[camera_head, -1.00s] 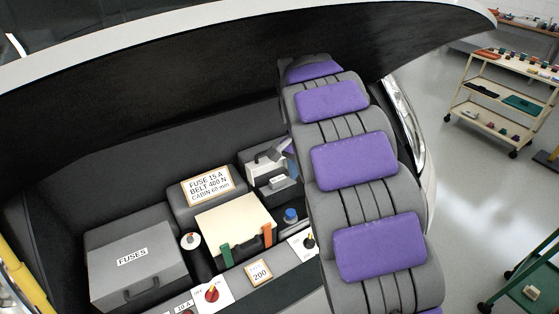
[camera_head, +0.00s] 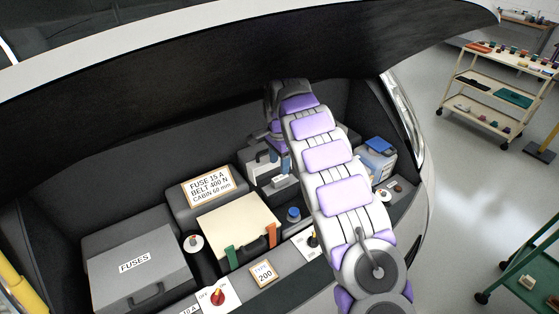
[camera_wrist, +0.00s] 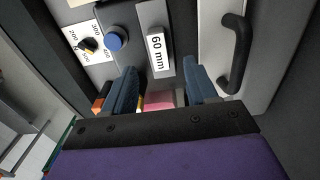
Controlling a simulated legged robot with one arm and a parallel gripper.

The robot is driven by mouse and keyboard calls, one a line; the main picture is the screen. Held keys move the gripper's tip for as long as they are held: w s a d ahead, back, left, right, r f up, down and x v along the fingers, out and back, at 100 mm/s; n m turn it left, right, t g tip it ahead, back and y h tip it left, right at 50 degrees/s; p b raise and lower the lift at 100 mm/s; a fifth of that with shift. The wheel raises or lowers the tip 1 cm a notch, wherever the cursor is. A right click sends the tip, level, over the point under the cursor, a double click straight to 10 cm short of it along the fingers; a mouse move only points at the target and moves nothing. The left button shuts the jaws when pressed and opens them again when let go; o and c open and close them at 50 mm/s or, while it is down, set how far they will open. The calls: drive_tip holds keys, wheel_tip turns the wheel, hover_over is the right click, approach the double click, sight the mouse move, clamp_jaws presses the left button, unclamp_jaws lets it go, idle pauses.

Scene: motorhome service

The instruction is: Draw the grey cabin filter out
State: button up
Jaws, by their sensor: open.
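In the head view a light grey box (camera_head: 262,168) with a dark handle stands behind the blue cap (camera_head: 293,214). I cannot tell which grey part is the filter itself. My gripper (camera_wrist: 160,70) is open, its blue fingers apart below the tag, with a pink surface (camera_wrist: 158,100) seen between them. In the head view my wrist partly hides the box.
A dial (camera_wrist: 90,45) and the blue cap sit left of the tag in the wrist view. The fuse box (camera_head: 135,268), a cream-topped box (camera_head: 238,228) and a red switch (camera_head: 218,295) are to the left. A blue-topped container (camera_head: 378,150) is right of my arm. The raised hood hangs above.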

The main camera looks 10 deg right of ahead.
sight(280, 178)
drive_tip(key=f, duration=0.3)
drive_tip(key=f+b, duration=0.1)
drive_tip(key=f, duration=0.2)
drive_tip(key=shift+d+f, duration=0.2)
drive_tip(key=shift+f, duration=0.05)
drive_tip(key=shift+a+f, duration=0.1)
drive_tip(key=shift+f, duration=0.35)
drive_tip(key=shift+c, duration=0.4)
clamp_jaws()
drive_tip(key=shift+r+p, duration=0.3)
drive_tip(key=shift+r, duration=0.35)
idle(0.3)
